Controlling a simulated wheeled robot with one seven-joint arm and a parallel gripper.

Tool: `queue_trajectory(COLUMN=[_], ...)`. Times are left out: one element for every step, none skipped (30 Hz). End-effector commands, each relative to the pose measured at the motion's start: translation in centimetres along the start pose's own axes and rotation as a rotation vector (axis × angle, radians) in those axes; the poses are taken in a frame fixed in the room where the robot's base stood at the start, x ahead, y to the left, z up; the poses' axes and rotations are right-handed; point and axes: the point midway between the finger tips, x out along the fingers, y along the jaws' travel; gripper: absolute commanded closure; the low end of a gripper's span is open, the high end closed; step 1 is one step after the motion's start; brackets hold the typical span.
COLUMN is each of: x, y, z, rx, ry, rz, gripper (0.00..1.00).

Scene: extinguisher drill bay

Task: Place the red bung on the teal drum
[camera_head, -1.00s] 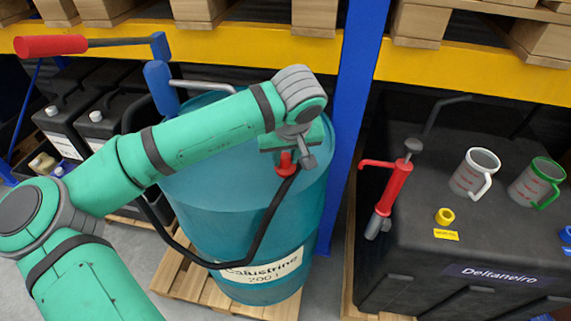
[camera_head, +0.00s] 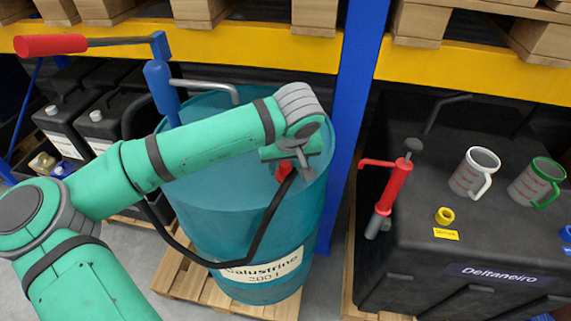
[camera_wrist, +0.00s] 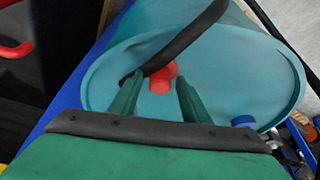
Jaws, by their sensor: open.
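The teal drum (camera_head: 205,190) stands on a pallet with its round lid up. The red bung (camera_head: 284,171) is at the right part of the lid, just under my gripper. In the wrist view the red bung (camera_wrist: 160,84) shows between my two green fingers against the teal lid (camera_wrist: 225,70). My gripper (camera_wrist: 157,92) is open, with a finger on each side of the bung; I cannot tell whether they touch it. A black hose crosses close by and hides part of the bung. Whether the bung sits in an opening is not clear.
A blue hand pump (camera_head: 160,85) with a red-gripped lever stands on the drum's far left. A blue rack post (camera_head: 348,130) rises close right of the drum. A black tank (camera_head: 420,240) further right carries a red pump (camera_head: 395,190), two jugs and a yellow bung (camera_head: 445,215).

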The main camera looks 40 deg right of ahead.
Motion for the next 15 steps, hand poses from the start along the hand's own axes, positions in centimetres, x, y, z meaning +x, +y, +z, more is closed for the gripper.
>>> queue_trajectory(x=[-0.1, -0.3, -0.6, -1.0, -1.4, -2.1, -2.6, -3.2, -4.1, -4.7, -5.3, -6.2, -6.8, -7.4, -8.1], y=[0.0, 0.0, 0.0, 0.0, 0.0, 0.0, 0.0, 0.0, 0.1, 0.1, 0.1, 0.1, 0.1, 0.0, 0.0], z=[-0.1, -0.1, -0.1, -0.1, -0.1, -0.1, -0.1, -0.1, -0.1, -0.1, -0.1, -0.2, -0.2, -0.1, -0.1], rx=[0.0, 0.0, 0.0, 0.0, 0.0, 0.0, 0.0, 0.001, 0.001, 0.001, 0.001, 0.001, 0.001, 0.001, 0.001], ry=[0.001, 0.001, 0.001, 0.001, 0.001, 0.002, 0.003, 0.002, 0.003, 0.003, 0.003, 0.003, 0.003, 0.002, 0.002], rz=[-0.001, -0.001, 0.0, 0.001, 0.001, 0.001, 0.002, 0.001, 0.002, 0.001, 0.002, 0.001, 0.002, 0.001, 0.001], gripper=[0.58, 0.58, 0.58, 0.58, 0.58, 0.58, 0.58, 0.58, 0.58, 0.58, 0.58, 0.58, 0.58, 0.58, 0.58])
